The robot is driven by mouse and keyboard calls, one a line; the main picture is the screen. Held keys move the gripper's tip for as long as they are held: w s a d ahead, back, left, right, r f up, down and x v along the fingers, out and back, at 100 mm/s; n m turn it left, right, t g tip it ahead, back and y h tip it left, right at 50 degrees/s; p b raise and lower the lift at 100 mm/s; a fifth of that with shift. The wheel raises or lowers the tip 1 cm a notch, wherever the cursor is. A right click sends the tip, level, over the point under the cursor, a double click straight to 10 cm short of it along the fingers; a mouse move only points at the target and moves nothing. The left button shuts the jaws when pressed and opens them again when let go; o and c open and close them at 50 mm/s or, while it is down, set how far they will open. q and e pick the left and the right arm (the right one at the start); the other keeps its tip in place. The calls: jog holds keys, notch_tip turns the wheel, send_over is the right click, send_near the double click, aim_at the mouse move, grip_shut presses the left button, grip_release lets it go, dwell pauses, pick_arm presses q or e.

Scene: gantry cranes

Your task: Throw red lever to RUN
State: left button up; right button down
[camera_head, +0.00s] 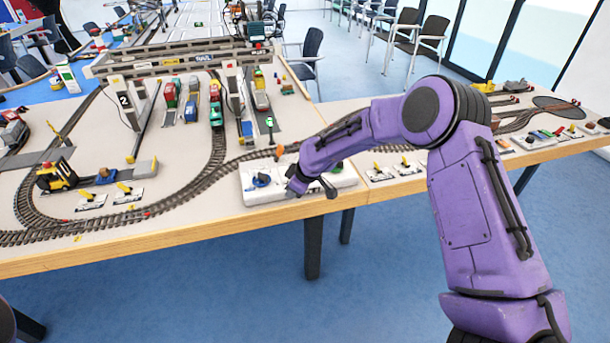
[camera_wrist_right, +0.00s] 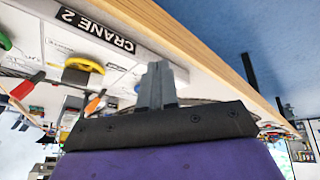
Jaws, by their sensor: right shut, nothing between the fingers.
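A white control panel (camera_head: 250,194) lies at the front edge of the table and carries a blue knob and a green one. In the right wrist view the panel (camera_wrist_right: 30,32) appears upside down with a "CRANE 2" label. My left gripper is out of view.
Model railway track (camera_head: 190,187) curves across the table to the left of the panel. A grey gantry crane (camera_head: 175,58) spans the tracks behind. The table's wooden edge (camera_head: 150,240) runs close in front of the panel.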

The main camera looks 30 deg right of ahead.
jog(key=s+a+f+m+t+h, duration=0.1)
jog(key=s+a+f+m+h, duration=0.15)
jog(key=s+f+m, duration=1.05)
jog(key=s+d+f+g+h, duration=0.1)
jog(key=s+d+f, duration=0.1)
jog(key=s, duration=1.2)
jog(key=s+d+f+m+g+h, duration=0.1)
jog(key=s+d+f+h, duration=0.1)
jog(key=s, duration=1.2)
jog(key=shift+s+f+g, duration=0.2)
jog(key=shift+f+g, duration=0.2)
jog(key=shift+f, duration=0.05)
